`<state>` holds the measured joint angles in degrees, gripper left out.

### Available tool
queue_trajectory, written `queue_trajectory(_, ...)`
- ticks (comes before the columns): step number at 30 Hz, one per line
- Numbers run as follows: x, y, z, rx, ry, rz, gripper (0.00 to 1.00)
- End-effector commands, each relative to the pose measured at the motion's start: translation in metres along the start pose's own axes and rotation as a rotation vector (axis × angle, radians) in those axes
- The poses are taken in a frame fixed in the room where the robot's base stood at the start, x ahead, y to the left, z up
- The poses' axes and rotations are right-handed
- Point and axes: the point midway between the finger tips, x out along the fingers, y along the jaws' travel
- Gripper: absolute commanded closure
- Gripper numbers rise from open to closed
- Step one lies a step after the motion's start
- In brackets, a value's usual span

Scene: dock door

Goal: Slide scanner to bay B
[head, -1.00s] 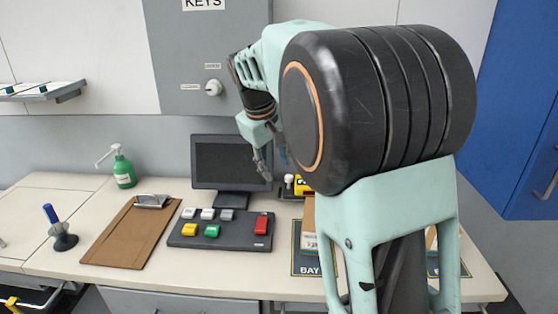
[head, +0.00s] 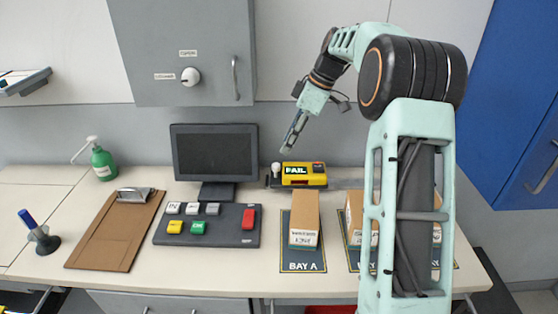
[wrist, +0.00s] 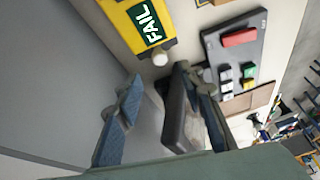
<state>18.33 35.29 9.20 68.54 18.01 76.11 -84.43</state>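The scanner (head: 299,176) is a yellow unit with a FAIL display. A box (head: 305,215) rests on the BAY A mat. The mat to its right (head: 368,262) shows only part of its label, because my arm hides it. My gripper (head: 292,138) is above the scanner, pointing down. In the wrist view my gripper (wrist: 157,85) has its fingers apart and empty, near the knob (wrist: 160,57).
A dark monitor (head: 213,152) and a button panel (head: 207,225) stand left of the scanner. A clipboard (head: 115,235) and green bottle (head: 103,162) are farther left. Another box (head: 354,215) is partly behind my arm. A grey key cabinet (head: 185,50) hangs above.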

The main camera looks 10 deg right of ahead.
Motion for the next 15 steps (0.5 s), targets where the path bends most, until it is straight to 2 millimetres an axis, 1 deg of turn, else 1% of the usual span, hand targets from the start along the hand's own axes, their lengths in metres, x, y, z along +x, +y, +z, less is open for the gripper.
queue_trajectory(1, 0.011, -0.001, 0.0, 0.0, -0.001, -0.004, 0.64)
queue_trajectory(3, 0.025, -0.001, -0.001, 0.0, -0.001, -0.005, 0.64)
queue_trajectory(9, 0.06, -0.001, 0.0, 0.001, -0.002, -0.003, 0.64)
queue_trajectory(12, 0.072, 0.0, 0.0, 0.002, -0.002, -0.001, 0.64)
queue_trajectory(15, 0.08, 0.0, 0.0, 0.002, -0.002, 0.0, 0.64)
